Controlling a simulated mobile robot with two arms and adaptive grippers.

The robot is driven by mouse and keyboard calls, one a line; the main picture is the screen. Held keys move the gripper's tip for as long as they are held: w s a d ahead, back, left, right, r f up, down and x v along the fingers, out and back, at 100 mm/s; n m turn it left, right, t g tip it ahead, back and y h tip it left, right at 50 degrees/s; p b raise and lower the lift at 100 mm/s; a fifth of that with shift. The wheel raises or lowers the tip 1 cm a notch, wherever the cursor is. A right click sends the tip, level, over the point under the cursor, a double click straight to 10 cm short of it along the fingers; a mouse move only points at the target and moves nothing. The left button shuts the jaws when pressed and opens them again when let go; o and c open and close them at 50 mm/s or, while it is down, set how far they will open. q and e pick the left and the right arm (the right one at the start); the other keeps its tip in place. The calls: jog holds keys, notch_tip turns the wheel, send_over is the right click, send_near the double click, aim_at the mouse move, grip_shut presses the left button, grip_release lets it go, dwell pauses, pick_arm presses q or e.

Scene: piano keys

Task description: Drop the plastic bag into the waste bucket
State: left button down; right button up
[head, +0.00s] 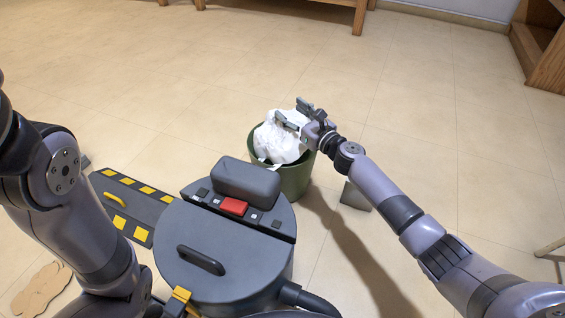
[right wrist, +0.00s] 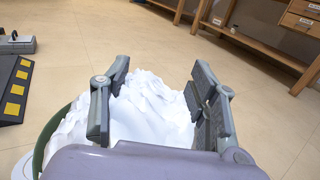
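The white crumpled plastic bag (head: 279,141) sits in the mouth of the dark green waste bucket (head: 296,182), bulging above its rim. It also shows in the right wrist view (right wrist: 150,110), where the bucket's rim (right wrist: 48,135) curves on its left. My right gripper (head: 293,113) is over the bag at the bucket's far right side. Its fingers are spread wide, with the bag's white bulk showing between and below them; whether they touch it is unclear. The lower part of the bag is hidden in the bucket. My left arm enters from the left, but its gripper is not visible.
A dark grey round machine with a red button (head: 234,206), like a vacuum cleaner, stands in front of the bucket. A dark panel with yellow marks (head: 130,206) lies left. Tan flat pieces (head: 42,290) lie bottom left. The floor beyond the bucket is clear.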

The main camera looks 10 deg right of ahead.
jog(key=shift+o, duration=0.7)
jog(key=shift+s+d, duration=0.15)
jog(key=shift+s, duration=0.1)
jog(key=v, duration=1.1)
jog(key=shift+s, duration=0.2)
